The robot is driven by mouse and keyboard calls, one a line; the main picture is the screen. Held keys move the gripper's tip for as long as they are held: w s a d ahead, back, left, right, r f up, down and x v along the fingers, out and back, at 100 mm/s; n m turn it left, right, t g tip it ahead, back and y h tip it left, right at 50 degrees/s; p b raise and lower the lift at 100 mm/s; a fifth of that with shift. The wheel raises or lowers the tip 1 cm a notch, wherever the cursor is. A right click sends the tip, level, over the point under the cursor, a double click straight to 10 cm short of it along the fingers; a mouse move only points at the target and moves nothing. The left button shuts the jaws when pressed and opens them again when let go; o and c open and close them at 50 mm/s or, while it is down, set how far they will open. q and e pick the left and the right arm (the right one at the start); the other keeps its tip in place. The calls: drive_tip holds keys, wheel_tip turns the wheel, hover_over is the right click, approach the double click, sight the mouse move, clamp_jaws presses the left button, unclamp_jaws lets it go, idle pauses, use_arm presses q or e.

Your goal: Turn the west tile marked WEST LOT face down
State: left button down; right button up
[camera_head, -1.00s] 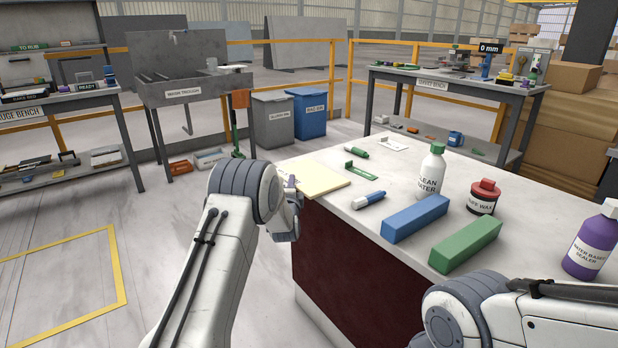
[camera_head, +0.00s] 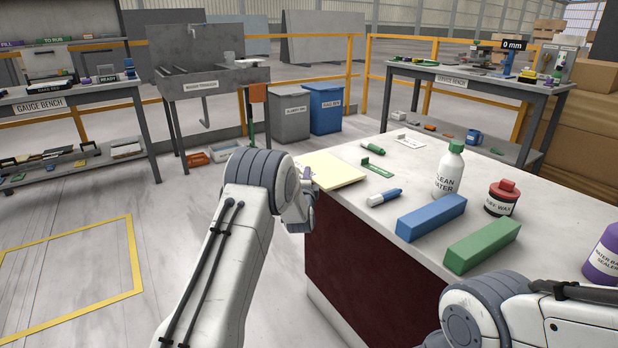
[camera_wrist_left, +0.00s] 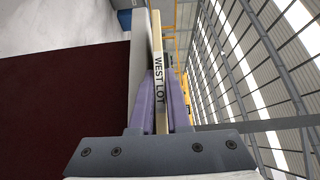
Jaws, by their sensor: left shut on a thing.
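The WEST LOT tile is a thin cream slab (camera_head: 335,170) lying at the near left corner of the stone counter (camera_head: 415,178). In the left wrist view its narrow edge (camera_wrist_left: 159,75), lettered WEST LOT, faces the camera. My left gripper (camera_head: 309,182) is at the tile's left edge, beside the counter's side. In the left wrist view the purple fingers of my left gripper (camera_wrist_left: 160,105) are shut on that edge, one on each face. The tile looks about flat with the counter top; whether it is lifted I cannot tell. My right gripper is out of view.
On the counter are a blue block (camera_head: 431,217), a green block (camera_head: 482,244), a white bottle (camera_head: 450,172), a wax tin (camera_head: 502,198), a blue-and-white marker (camera_head: 385,197) and a green one (camera_head: 372,149). The counter right of the tile has some bare stone.

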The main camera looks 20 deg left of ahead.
use_arm(q)
wheel_tip(320, 180, up, 4)
drive_tip(key=shift+f+p, duration=0.15)
drive_tip(key=shift+p, duration=0.3)
drive_tip(key=s+d+r+p, duration=0.2)
drive_tip(key=s+d+r, duration=0.45)
drive_tip(key=d, duration=0.25)
wheel_tip(320, 180, up, 10)
drive_tip(key=p, duration=0.8)
drive_tip(key=shift+s+d+p, duration=0.15)
drive_tip(key=shift+s+p, duration=0.1)
drive_tip(key=shift+p, duration=0.05)
